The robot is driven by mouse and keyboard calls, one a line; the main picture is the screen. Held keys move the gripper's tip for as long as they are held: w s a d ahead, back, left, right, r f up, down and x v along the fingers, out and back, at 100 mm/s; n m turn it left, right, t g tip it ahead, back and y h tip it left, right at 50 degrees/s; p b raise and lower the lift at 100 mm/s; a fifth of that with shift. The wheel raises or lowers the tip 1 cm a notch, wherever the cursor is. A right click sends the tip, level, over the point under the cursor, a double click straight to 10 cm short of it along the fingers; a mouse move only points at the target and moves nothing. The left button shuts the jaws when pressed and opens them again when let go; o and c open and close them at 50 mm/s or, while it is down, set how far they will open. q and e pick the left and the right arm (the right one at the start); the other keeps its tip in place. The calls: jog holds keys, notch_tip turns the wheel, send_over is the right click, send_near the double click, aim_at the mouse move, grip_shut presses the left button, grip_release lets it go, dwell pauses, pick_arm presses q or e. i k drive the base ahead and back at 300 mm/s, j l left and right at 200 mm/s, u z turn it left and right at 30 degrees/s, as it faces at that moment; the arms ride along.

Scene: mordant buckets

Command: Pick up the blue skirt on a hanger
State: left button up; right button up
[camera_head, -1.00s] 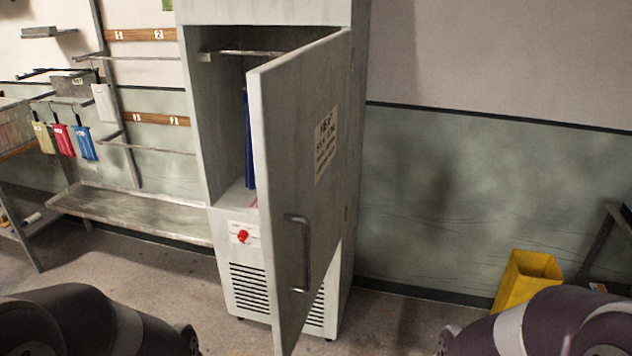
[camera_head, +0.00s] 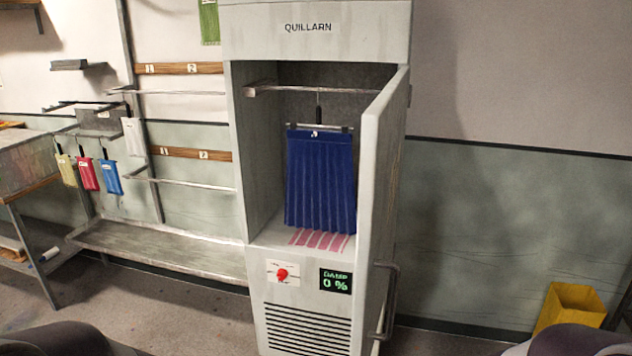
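The blue skirt (camera_head: 320,185) hangs pleated from a hanger (camera_head: 319,126) inside the open grey cabinet. The hanger's dark stem goes up to the metal rail (camera_head: 310,89) near the cabinet's top. The skirt hangs upright, its hem just above the cabinet floor. The cabinet door (camera_head: 385,190) stands open at the right. Parts of my two arms show at the bottom left and bottom right corners. Neither gripper can be seen.
The cabinet front has a red knob (camera_head: 282,274) and a display (camera_head: 335,282) reading 0 %. A metal bench (camera_head: 160,246) and wall rails stand at left, with small coloured bags hanging nearby. A yellow bin (camera_head: 570,306) stands at the right. Pinkish stripes mark the cabinet floor.

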aim_at(320, 192)
jog(key=u, duration=1.9)
jog(key=i+l, duration=0.55)
jog(key=i+l+z, duration=0.1)
jog(key=i+l, duration=0.4)
jog(key=i, duration=0.2)
jog(key=i+l, duration=0.5)
jog(key=i, duration=0.15)
jog(key=i+l, duration=0.45)
jog(key=i, duration=0.15)
jog(key=l+z, duration=0.05)
